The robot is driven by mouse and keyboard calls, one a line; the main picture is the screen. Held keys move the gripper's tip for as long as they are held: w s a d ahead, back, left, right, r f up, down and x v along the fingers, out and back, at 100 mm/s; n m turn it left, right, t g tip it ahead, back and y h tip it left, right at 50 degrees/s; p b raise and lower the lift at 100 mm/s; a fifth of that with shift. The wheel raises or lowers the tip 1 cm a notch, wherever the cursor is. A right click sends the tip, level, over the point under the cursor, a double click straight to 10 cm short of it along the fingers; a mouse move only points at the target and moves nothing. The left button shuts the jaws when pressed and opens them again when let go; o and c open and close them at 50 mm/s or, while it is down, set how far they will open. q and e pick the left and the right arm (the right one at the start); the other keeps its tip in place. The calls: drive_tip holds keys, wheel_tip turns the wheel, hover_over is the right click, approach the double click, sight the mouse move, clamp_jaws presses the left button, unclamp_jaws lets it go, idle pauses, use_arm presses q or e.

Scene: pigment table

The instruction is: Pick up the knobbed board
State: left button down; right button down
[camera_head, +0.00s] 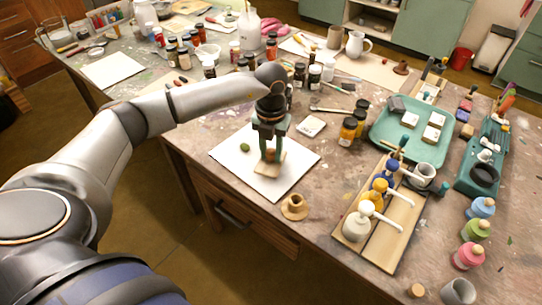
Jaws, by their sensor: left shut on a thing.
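The knobbed board (263,169) is a small pale wooden plate with a brown knob, seen over the white sheet (232,164) near the front edge of the table. My left gripper (270,157) points straight down, its two fingers shut on the knob. I cannot tell whether the board touches the sheet or hangs just above it. The fingers hide part of the knob. My right gripper is out of view.
A green lump (245,147) lies on the sheet left of the gripper. A wooden rack (390,232) with muller-like pieces, a teal tray (385,137) and several jars crowd the right and back.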

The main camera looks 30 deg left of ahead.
use_arm(q)
drive_tip(key=s+d+r, duration=0.4)
drive_tip(key=s+r, duration=0.7)
drive_tip(key=s, duration=0.2)
drive_tip(key=shift+s, duration=0.25)
